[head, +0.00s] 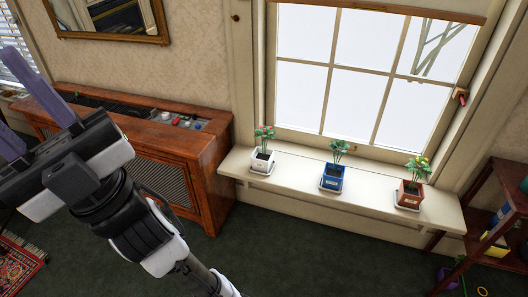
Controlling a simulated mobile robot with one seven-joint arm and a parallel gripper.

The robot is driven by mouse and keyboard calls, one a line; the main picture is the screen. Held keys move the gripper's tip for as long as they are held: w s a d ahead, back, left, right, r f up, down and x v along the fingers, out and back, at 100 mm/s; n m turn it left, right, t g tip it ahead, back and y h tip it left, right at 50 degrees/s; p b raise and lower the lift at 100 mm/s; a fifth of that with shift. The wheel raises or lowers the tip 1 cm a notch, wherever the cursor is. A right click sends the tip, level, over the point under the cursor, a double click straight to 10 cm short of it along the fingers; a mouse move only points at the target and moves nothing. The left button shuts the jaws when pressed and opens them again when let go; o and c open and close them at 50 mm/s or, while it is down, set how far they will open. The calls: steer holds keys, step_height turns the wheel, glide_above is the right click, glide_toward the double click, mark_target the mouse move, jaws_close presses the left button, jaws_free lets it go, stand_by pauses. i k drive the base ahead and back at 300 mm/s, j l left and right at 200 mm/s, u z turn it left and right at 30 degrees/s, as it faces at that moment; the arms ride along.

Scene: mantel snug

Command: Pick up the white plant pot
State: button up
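The white plant pot (262,162) stands upright on a white saucer at the left end of the window sill. It holds a small green plant with red flowers. My gripper (10,90) is at the left edge of the head view, far to the left of the pot and pointing up and left, away from it. Its two purple fingers are spread apart with nothing seen between them. One finger is partly cut off by the picture edge.
A blue pot (332,178) and a terracotta-red pot (410,194) stand farther right on the window sill (300,182). A wooden cabinet (212,165) with small items on top adjoins the sill's left end. A wooden shelf (478,190) is at right. Green carpet (290,245) in front is clear.

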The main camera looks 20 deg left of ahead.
mark_target(262, 158)
steer(key=i+u, duration=0.15)
steer(key=i, duration=0.3)
steer(key=i+l+u, duration=0.1)
steer(key=i, duration=0.35)
steer(key=i+l+u, duration=0.15)
steer(key=i, duration=0.3)
steer(key=i+l+u, duration=0.15)
steer(key=i, duration=0.25)
steer(key=i+l+u, duration=0.1)
steer(key=i+l, duration=0.2)
steer(key=i, duration=0.15)
